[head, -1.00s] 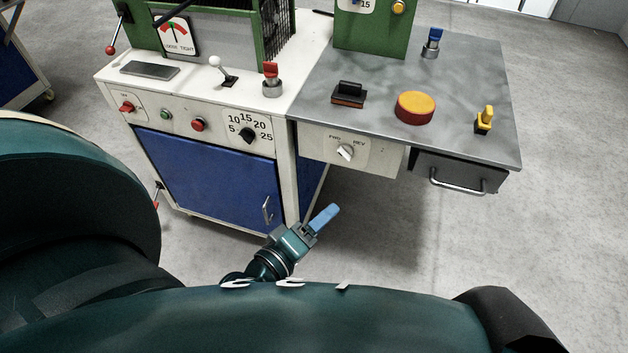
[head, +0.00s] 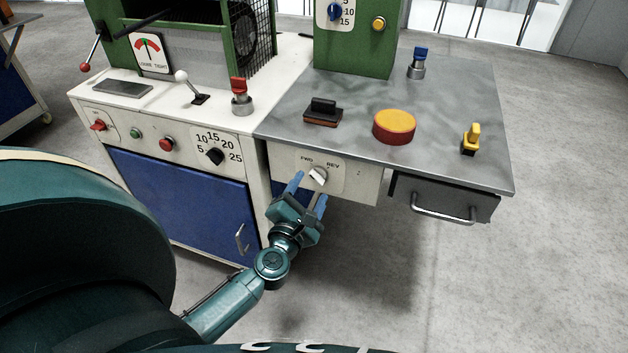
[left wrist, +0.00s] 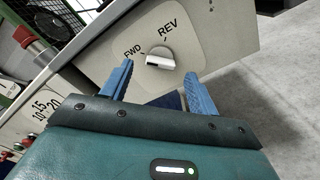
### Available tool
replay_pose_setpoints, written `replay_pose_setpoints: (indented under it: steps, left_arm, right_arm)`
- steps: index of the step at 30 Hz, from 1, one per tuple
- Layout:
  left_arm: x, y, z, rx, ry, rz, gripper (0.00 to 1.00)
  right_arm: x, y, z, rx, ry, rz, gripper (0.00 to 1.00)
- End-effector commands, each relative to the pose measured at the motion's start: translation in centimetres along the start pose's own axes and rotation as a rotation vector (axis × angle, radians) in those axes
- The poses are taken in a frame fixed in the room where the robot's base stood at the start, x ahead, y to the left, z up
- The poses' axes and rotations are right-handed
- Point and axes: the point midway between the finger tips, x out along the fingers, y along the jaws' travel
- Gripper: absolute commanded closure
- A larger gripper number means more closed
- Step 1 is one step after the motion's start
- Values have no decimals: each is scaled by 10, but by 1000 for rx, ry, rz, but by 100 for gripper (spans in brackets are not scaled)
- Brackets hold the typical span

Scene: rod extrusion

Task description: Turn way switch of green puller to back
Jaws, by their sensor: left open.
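The way switch (head: 318,176) is a white knob on a cream panel marked FWD and REV, on the front of the grey-topped table below the green puller (head: 355,45). In the left wrist view the knob (left wrist: 160,58) shows just ahead of the fingers, with FWD to its left and REV above right. My left gripper (head: 308,190) is open, its blue fingers below and in front of the knob. The left wrist view shows the fingers (left wrist: 158,85) spread to either side, with nothing between them. My right gripper is not in view.
A drawer with a metal handle (head: 443,219) hangs right of the panel. A white cabinet with a blue door (head: 190,205) and a row of controls stands left. A red-orange round button (head: 394,126) and a yellow switch (head: 471,138) sit on the tabletop.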

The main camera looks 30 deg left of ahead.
Motion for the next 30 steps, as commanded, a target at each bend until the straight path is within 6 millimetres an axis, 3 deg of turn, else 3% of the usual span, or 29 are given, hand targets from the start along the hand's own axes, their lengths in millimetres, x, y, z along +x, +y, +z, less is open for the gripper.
replay_pose_setpoints:
  steps: [3, 7, 18, 30]
  left_arm:
    - [19, 0, 0, 1, -2, 0, 40]
    - [30, 0, 0, 1, -1, -1, 40]
    - [34, -1, 0, 2, -1, -2, 41]
    - [34, 0, 0, 2, -1, -1, 74]
  right_arm:
    - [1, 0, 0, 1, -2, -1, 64]
    - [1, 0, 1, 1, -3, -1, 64]
    - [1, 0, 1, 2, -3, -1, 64]
    - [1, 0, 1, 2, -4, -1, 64]
